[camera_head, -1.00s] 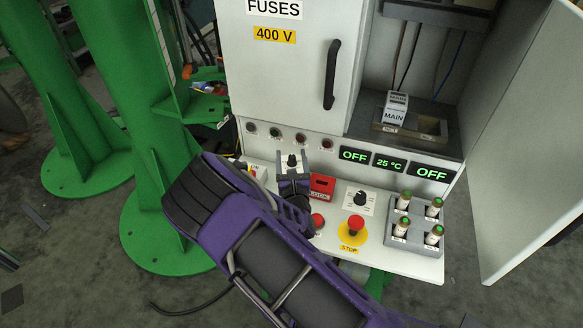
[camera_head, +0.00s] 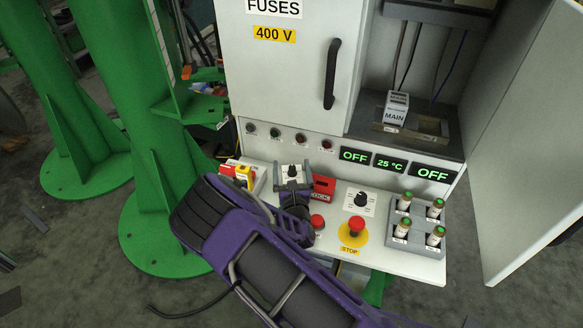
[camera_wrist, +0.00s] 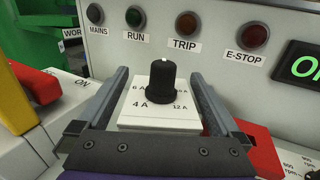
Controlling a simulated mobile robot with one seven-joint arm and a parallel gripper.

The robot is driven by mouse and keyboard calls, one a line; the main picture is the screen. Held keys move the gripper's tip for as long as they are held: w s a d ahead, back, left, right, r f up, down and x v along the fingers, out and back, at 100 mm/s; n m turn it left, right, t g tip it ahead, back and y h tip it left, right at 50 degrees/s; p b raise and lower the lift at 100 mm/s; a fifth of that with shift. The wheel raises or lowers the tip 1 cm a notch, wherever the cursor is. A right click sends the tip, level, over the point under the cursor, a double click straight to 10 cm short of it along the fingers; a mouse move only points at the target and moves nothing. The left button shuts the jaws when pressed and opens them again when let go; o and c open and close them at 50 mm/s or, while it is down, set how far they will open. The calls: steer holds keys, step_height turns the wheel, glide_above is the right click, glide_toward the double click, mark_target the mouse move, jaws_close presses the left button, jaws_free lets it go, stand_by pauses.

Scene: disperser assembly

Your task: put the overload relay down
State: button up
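The overload relay (camera_wrist: 135,120) is a white block with a black knob on top and amp markings around it. In the wrist view it sits between the two fingers of my gripper (camera_wrist: 160,90), which lie close along its left and right sides. In the head view the relay (camera_head: 292,171) is upright between the fingers of my gripper (camera_head: 293,177), over the back left part of the white console shelf (camera_head: 400,262). Its underside is hidden, so I cannot tell whether it touches the shelf.
A red LOCK block (camera_head: 323,187) is close on the relay's right. A red and yellow switch unit (camera_head: 240,175) stands on the left. The red stop button (camera_head: 355,226), a selector knob (camera_head: 361,199) and a grey fuse rack (camera_head: 418,226) are further right. The cabinet panel rises behind.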

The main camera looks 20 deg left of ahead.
steer(key=shift+r, duration=0.2)
steer(key=p+v, duration=0.1)
steer(key=v, duration=1.1)
